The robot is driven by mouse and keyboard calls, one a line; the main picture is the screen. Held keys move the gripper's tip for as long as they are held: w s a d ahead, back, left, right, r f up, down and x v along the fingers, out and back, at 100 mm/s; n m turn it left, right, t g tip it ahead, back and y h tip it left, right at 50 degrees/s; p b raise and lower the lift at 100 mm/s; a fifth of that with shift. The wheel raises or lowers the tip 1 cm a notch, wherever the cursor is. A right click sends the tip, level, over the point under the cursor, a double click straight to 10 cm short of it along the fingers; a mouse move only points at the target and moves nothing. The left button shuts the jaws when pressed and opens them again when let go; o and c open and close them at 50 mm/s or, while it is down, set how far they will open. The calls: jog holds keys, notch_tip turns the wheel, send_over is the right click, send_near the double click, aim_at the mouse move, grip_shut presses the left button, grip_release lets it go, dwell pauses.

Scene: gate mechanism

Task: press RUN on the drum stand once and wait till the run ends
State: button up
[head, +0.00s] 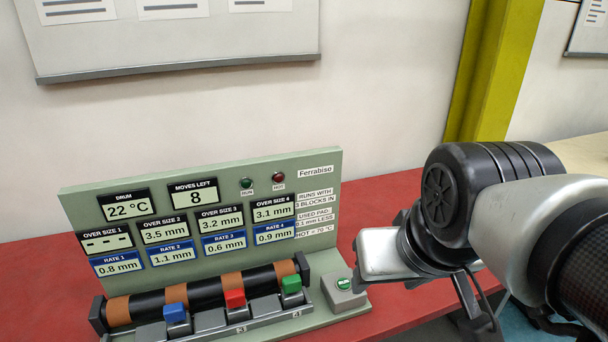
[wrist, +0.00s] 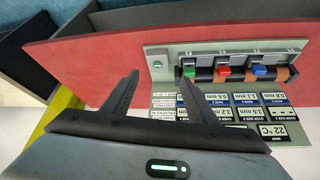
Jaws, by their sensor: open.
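The drum stand (head: 200,220) is a grey-green panel on a red bench, with a black and brown drum (head: 205,293) along its foot. The green RUN button (head: 343,283) sits on a small grey box at the stand's right end; the box (wrist: 156,59) also shows in the wrist view. Blue (head: 174,312), red (head: 235,298) and green (head: 291,284) blocks stand in the holders; the leftmost holder looks empty. The panel reads drum 22 °C, moves left 8. RUN and HOT lamps look dark. My gripper (wrist: 158,95) is open and empty, apart from the button.
Size 1 shows dashes; the others read 3.5, 3.2 and 3.1 mm. Rates read 0.8, 1.1, 0.6 and 0.9 mm. Labels beside them mention 3 blocks in and hot = 70 °C. The red bench (wrist: 95,50) is bare beside the button box. A yellow-green post (head: 490,70) stands behind.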

jog(key=shift+r, duration=0.1)
grip_shut()
dwell(1.5)
